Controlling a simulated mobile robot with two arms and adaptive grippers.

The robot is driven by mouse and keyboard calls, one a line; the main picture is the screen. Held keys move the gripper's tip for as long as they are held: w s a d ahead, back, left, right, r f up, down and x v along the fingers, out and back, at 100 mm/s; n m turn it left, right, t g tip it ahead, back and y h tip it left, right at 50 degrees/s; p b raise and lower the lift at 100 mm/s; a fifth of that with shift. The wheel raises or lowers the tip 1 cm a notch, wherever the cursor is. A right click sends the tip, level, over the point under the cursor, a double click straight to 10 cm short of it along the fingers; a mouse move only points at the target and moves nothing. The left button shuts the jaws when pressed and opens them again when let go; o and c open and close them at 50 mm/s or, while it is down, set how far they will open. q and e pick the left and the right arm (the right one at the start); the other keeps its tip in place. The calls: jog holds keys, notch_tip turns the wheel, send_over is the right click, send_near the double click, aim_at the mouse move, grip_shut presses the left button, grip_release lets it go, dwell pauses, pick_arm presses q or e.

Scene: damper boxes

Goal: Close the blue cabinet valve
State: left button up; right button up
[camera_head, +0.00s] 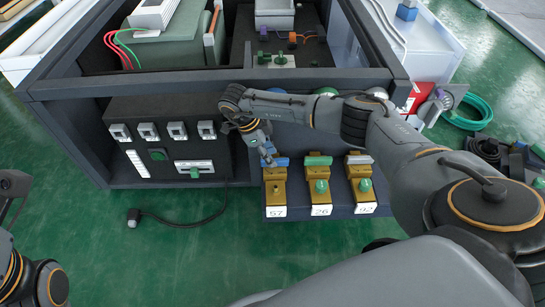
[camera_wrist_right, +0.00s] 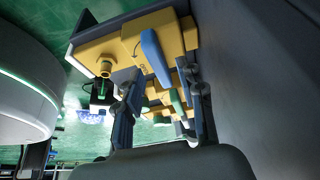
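The blue cabinet valve has a brass body (camera_head: 275,190) above the label 57, at the left of a row of three. Its blue handle (camera_head: 282,162) looks crosswise and is partly hidden by my right gripper (camera_head: 267,152). In the right wrist view the handle (camera_wrist_right: 156,57) is a long blue bar ahead of the fingers, on a yellow body (camera_wrist_right: 118,48). My right gripper (camera_wrist_right: 164,108) is open there, its two fingers apart with no object held between them. Part of my left arm shows at the lower left of the head view; its fingers cannot be made out.
Valves with a green handle (camera_head: 319,160) and a white handle (camera_head: 359,159) stand to the right on the same dark ledge (camera_head: 300,212). A dark panel with switches (camera_head: 160,150) is to the left. A black cable (camera_head: 180,222) lies on the green floor.

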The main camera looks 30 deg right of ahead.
jog(key=v, duration=0.9)
jog(key=shift+r, duration=0.4)
jog(key=shift+w, duration=0.1)
